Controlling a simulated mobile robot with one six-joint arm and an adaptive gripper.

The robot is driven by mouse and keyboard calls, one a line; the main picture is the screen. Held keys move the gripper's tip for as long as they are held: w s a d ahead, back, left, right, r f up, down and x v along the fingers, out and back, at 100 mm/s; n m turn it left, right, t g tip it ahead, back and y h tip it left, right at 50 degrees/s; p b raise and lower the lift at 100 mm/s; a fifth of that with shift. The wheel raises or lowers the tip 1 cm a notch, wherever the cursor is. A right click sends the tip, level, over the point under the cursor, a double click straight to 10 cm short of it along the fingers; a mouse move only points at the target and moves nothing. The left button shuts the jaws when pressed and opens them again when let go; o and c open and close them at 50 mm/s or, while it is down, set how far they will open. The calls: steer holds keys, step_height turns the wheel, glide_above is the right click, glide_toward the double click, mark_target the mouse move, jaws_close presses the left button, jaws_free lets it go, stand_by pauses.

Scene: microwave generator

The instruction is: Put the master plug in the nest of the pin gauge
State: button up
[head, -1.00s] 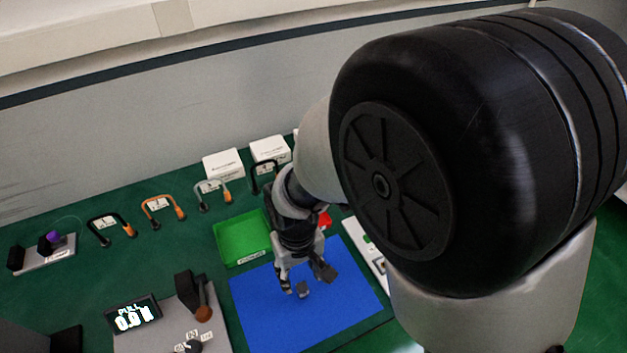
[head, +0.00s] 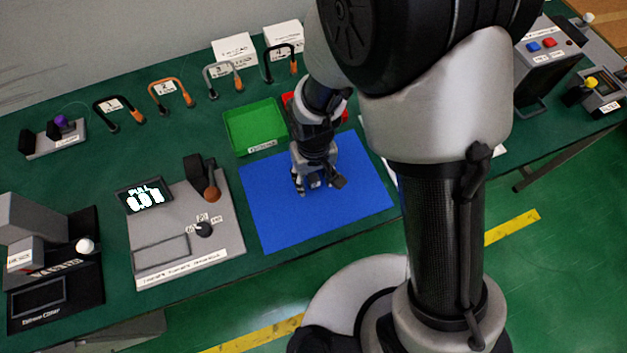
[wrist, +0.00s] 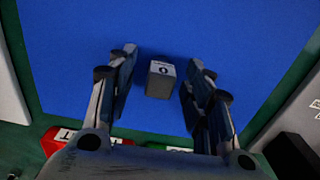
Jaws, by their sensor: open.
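A small grey block (wrist: 161,82) with a white marked label on its top lies on the blue mat (head: 275,205); it may be the master plug. My gripper (wrist: 158,62) is open, with one finger on each side of the block and a gap of blue showing on both sides. In the head view my gripper (head: 316,187) points down over the middle of the mat, and the block (head: 314,181) shows small between the fingers. I cannot tell which bench fixture is the pin gauge, and no nest can be made out.
A green tray (head: 243,139) and a red bin (head: 290,101) stand behind the mat. A pull-gauge plate with a display (head: 145,196) is left, a dark fixture (head: 85,265) farther left. Several numbered handles line the back. A button box (head: 540,60) is at the right.

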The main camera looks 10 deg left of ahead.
steer(key=shift+c, duration=0.4)
jaws_close()
